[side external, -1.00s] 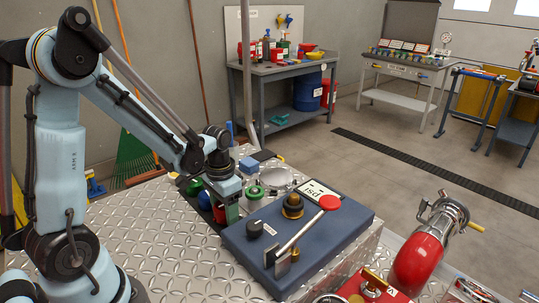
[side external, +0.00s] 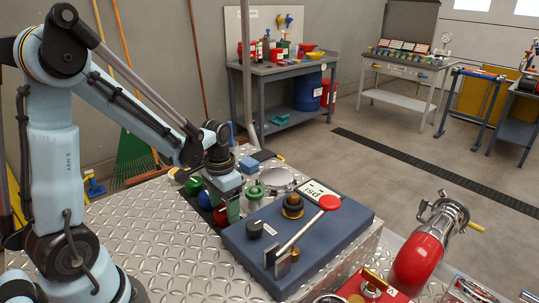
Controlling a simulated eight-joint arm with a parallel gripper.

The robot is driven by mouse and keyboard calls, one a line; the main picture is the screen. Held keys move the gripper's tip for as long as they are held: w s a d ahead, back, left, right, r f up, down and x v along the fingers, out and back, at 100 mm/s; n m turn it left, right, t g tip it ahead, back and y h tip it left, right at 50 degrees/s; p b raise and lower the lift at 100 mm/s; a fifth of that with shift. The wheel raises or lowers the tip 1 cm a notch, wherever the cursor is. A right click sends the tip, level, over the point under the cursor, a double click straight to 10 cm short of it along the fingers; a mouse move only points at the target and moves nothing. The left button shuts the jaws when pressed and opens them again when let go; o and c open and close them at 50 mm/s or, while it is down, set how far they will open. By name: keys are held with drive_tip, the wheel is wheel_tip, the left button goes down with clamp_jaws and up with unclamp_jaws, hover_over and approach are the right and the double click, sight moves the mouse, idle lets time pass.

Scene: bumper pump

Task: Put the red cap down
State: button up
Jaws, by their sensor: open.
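The red cap (side external: 220,215) sits low in a dark rack at the left edge of the blue panel, partly hidden by my gripper. My gripper (side external: 228,208) is open, pointing down right at the red cap. One finger shows just right of the cap. Whether a finger touches the cap I cannot tell. A blue cap (side external: 204,200) and a green cap (side external: 194,186) stand in a row behind the red cap.
The blue panel (side external: 330,243) carries a red-knobbed lever (side external: 329,202), a black knob (side external: 255,229) and a brass-and-black fitting (side external: 292,205). A green ring fitting (side external: 254,193) stands behind it. The patterned metal table top (side external: 165,235) is clear at front left.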

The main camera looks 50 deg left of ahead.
sight(225, 209)
wheel_tip(225, 209, up, 11)
drive_tip(key=s+d+t, duration=0.2)
drive_tip(key=d+t, duration=0.5)
drive_tip(key=d, duration=0.2)
drive_tip(key=shift+s+r, duration=0.25)
